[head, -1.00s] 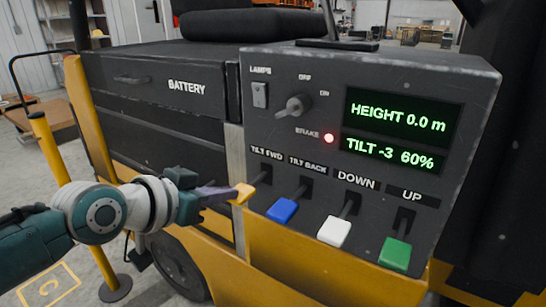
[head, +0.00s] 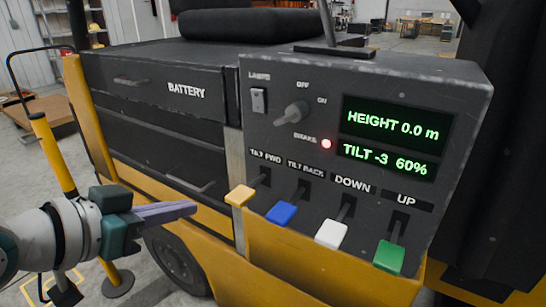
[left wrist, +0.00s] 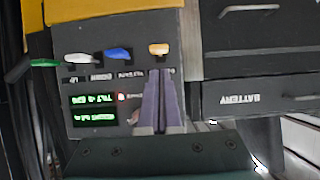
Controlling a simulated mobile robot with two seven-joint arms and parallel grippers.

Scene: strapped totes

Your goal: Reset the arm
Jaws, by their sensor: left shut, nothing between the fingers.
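My left arm comes in from the left in the head view. Its gripper (head: 192,208) is shut and empty, to the left of the yellow TILT FWD lever (head: 240,195) and apart from it. In the left wrist view the two purple fingers (left wrist: 161,75) lie together, pointing toward the yellow lever (left wrist: 159,49). The blue lever (head: 281,212), white lever (head: 331,234) and green lever (head: 389,256) stand in a row to its right. My right gripper does not show.
The grey control panel (head: 300,170) has a green display (head: 390,124) reading HEIGHT 0.0 m, TILT -3, 60%. A red brake lamp (head: 326,143) is lit. The battery drawer (head: 150,90) is at left. A yellow post (head: 55,155) stands behind my left arm.

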